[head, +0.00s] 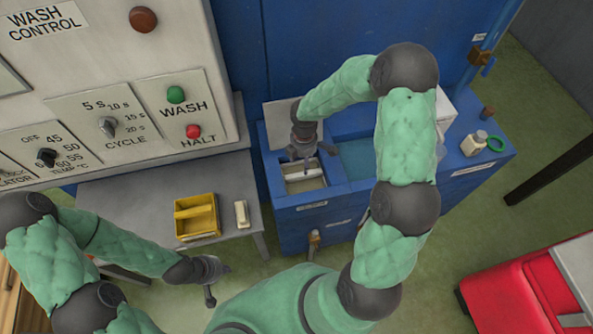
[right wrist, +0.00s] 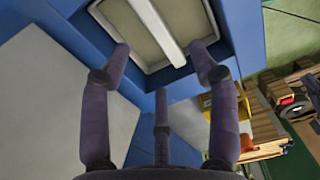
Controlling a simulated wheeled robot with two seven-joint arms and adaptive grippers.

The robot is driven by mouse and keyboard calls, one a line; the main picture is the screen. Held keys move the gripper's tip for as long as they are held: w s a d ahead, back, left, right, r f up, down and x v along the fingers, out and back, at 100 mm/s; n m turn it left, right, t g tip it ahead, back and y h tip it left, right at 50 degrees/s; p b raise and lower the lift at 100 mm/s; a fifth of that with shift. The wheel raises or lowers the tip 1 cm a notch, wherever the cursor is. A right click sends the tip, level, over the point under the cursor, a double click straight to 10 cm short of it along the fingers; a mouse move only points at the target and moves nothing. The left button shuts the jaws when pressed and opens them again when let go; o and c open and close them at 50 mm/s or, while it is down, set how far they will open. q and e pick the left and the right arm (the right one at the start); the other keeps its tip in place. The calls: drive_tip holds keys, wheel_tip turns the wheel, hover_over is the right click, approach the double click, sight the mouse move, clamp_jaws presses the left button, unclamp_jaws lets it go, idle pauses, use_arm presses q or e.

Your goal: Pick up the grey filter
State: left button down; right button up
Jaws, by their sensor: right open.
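A grey-beige panel with a pale bar across it, which looks like the grey filter (head: 304,185), sits in the left compartment of the blue tank unit (head: 335,200). In the right wrist view the filter (right wrist: 188,18) is framed by the compartment's rim. My right gripper (head: 308,158) is above the compartment's back part, fingers spread and empty. In the right wrist view its fingertips (right wrist: 163,50) lie on either side of the pale bar, apparently short of it. My left gripper (head: 212,285) hangs low in front of the grey table, far from the filter; its jaw opening is unclear.
A yellow tray (head: 197,234) and a cream block (head: 242,214) stand on the grey table (head: 110,205). A water-filled basin (head: 358,160) adjoins the filter compartment. A red cart (head: 510,290) stands at lower right.

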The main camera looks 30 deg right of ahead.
sight(302, 172)
drive_tip(key=shift+w+f, duration=0.15)
drive_tip(key=shift+w, duration=0.25)
drive_tip(key=f+b, duration=0.1)
drive_tip(key=f, duration=0.4)
drive_tip(key=shift+s+d+f+b, duration=0.1)
drive_tip(key=shift+s+f+b, duration=0.1)
drive_tip(key=shift+f+b, duration=0.2)
drive_tip(key=f+b, duration=0.1)
drive_tip(key=f, duration=0.3)
drive_tip(key=shift+d+f+b, duration=0.2)
drive_tip(key=shift+f+b, duration=0.15)
drive_tip(key=shift+b, duration=0.05)
use_arm(q)
wheel_tip(302, 172, down, 3)
drive_tip(key=shift+w+f, duration=0.15)
drive_tip(key=shift+f, duration=0.05)
use_arm(e)
clamp_jaws()
